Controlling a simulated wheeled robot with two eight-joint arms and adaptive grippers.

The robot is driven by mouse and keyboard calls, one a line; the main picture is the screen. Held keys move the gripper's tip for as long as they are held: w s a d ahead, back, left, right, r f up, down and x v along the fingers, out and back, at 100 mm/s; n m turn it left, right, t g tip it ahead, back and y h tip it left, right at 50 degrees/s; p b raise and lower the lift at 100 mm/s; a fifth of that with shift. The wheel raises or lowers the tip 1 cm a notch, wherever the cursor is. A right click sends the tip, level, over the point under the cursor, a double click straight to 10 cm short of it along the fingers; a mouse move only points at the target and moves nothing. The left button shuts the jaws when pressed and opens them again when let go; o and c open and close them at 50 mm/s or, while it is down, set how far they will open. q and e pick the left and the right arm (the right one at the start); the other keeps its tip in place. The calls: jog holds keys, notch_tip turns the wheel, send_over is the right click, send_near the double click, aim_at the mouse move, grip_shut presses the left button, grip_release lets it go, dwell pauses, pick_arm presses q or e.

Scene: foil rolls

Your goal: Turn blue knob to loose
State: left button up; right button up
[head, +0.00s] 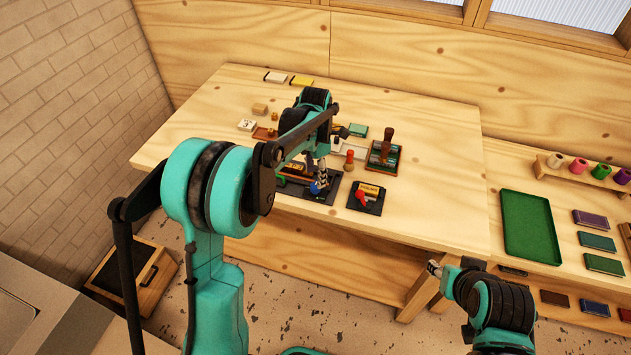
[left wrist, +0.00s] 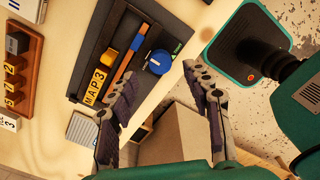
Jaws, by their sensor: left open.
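The blue knob (head: 315,188) sits on a black panel (head: 323,196) near the table's front edge. In the left wrist view the round blue knob (left wrist: 160,62) carries a white pointer mark, with a small green mark on the panel beside it. My left gripper (head: 321,178) is above the panel, close to the knob. In the left wrist view its fingers (left wrist: 159,78) are spread, empty, with the knob just beyond the fingertips; I cannot tell whether they touch it. My right gripper (head: 435,268) is low at the right, away from the panel; its jaws are too small to read.
A second black plate (head: 379,206) with a red knob (head: 362,198) stands right of the panel. A stamp holder (head: 384,158) and a red-topped peg (head: 349,160) stand behind. A green tray (head: 529,224) lies at the right. The table's right part is clear.

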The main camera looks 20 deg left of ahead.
aim_at(315, 185)
pick_arm(q)
notch_tip(315, 185, up, 7)
dwell(0.3)
jog(key=shift+r, duration=0.1)
jog(key=s+r+m+t+b, duration=0.1)
jog(key=s+r+m+t, duration=0.3)
jog(key=s+m, duration=0.95)
jog(key=s+f+m+t+b, duration=0.1)
jog(key=s+f+m+t, duration=0.2)
jog(key=s+m, duration=0.8)
notch_tip(315, 185, down, 3)
jog(key=shift+s+r+m, duration=0.15)
jog(key=shift+s+m, duration=0.05)
jog(key=shift+m, duration=0.95)
